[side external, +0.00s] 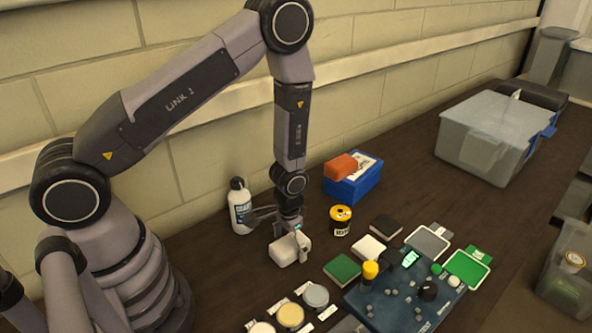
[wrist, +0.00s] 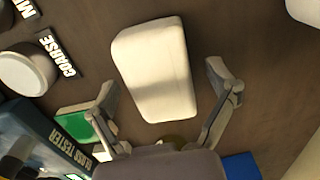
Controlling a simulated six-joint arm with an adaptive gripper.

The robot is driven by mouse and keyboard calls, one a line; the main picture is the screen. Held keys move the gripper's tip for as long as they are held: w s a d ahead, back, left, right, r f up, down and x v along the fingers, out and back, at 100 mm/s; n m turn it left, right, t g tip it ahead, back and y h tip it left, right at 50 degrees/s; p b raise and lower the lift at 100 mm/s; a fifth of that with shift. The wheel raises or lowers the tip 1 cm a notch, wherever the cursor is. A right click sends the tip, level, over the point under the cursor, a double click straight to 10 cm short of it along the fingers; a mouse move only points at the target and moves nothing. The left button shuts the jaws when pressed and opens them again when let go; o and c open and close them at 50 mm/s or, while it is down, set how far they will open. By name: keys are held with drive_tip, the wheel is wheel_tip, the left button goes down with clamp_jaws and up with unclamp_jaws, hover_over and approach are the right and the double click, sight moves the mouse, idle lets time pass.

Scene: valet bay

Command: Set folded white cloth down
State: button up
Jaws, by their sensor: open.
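The folded white cloth (side external: 285,252) looks like a thick rounded block and appears to lie on the dark table below my gripper (side external: 291,232). In the wrist view the cloth (wrist: 152,72) lies ahead of the palm, its near end between the two fingers. My gripper (wrist: 165,82) is open there, with a finger on each side and a visible gap to the cloth on both sides. From the side, the fingers partly cover the cloth's top, so any contact there is hard to tell.
A clear bin (side external: 487,140) stands farther right.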

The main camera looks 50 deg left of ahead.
drive_tip(key=shift+r, duration=0.1)
wheel_tip(320, 180, up, 12)
wheel_tip(320, 180, up, 18)
drive_tip(key=t, duration=0.3)
hover_over(290, 242)
drive_tip(key=s+a, duration=0.3)
drive_tip(key=s, duration=0.1)
drive_tip(key=s+a+r+t, duration=0.2)
drive_tip(key=s+r, duration=0.8)
drive_tip(key=s, duration=0.4)
drive_tip(key=shift+t, duration=0.3)
